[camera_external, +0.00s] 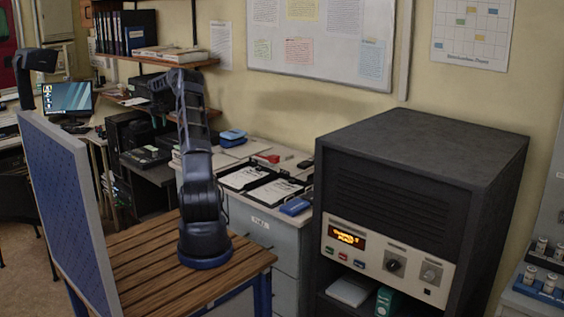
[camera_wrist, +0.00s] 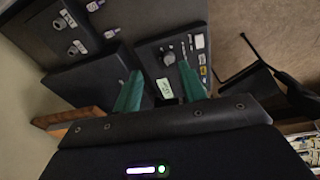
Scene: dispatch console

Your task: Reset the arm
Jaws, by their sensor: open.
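My arm (camera_external: 200,190) stands on a slatted wooden table and rises nearly upright, its upper part bent over at the top. My gripper's fingers are not clear in the external view. In the wrist view my gripper (camera_wrist: 160,88) shows two green fingers set apart, with nothing held between them. Beyond the fingers are a dark panel (camera_wrist: 202,32) with a round knob (camera_wrist: 168,57) and a dark box (camera_wrist: 85,85). The fingers do not appear to touch either.
A large dark console cabinet (camera_external: 420,150) with lit display (camera_external: 347,236) and knobs stands right of my arm. A blue upright panel (camera_external: 65,210) borders the wooden table (camera_external: 150,268) on the left. Grey drawers (camera_external: 262,228) with clipboards on top stand behind. A shelf (camera_external: 150,60) holds binders.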

